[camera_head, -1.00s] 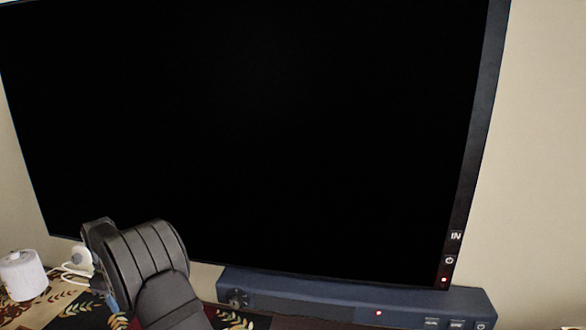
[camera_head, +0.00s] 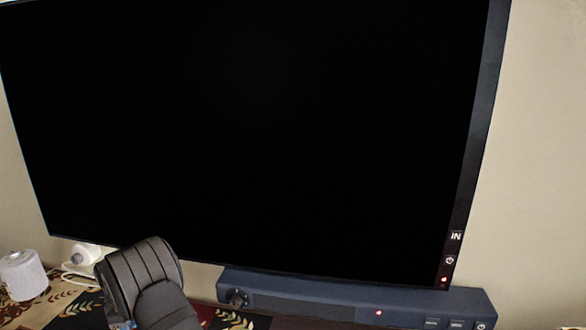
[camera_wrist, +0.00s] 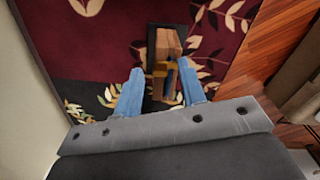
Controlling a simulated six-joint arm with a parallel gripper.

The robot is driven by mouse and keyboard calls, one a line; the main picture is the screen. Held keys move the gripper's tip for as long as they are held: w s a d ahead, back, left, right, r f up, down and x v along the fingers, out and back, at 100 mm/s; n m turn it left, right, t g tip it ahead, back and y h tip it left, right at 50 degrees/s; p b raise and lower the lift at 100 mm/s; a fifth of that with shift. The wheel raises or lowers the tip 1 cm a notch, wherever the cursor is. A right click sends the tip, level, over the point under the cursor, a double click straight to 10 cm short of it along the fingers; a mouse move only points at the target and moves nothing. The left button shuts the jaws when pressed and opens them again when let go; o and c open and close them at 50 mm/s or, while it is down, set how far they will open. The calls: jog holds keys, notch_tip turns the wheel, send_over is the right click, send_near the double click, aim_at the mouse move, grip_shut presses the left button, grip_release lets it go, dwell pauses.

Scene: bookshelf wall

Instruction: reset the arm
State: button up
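My gripper (camera_wrist: 158,90) shows in the wrist view with its two blue fingers spread apart, and nothing is held between them. Beyond the fingertips, well below, a brown box-like object (camera_wrist: 168,42) stands on the patterned rug. In the head view my dark grey arm (camera_head: 150,285) shows at the bottom left, in front of the lower edge of the screen; the gripper's fingers are not clearly visible there.
A large black screen (camera_head: 250,130) fills most of the head view. A dark blue soundbar (camera_head: 300,290) lies below it. A white cylinder (camera_head: 22,275) and a small white device (camera_head: 84,254) with a cable stand at the left. The wrist view shows a red floral rug (camera_wrist: 95,45) and wooden floor (camera_wrist: 262,50).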

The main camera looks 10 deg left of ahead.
jog(key=n, duration=0.7)
jog(key=shift+n, duration=0.4)
jog(key=shift+r, duration=1.2)
notch_tip(320, 180, down, 2)
jog(key=shift+f, duration=0.15)
jog(key=m, duration=0.4)
jog(key=shift+m, duration=2.3)
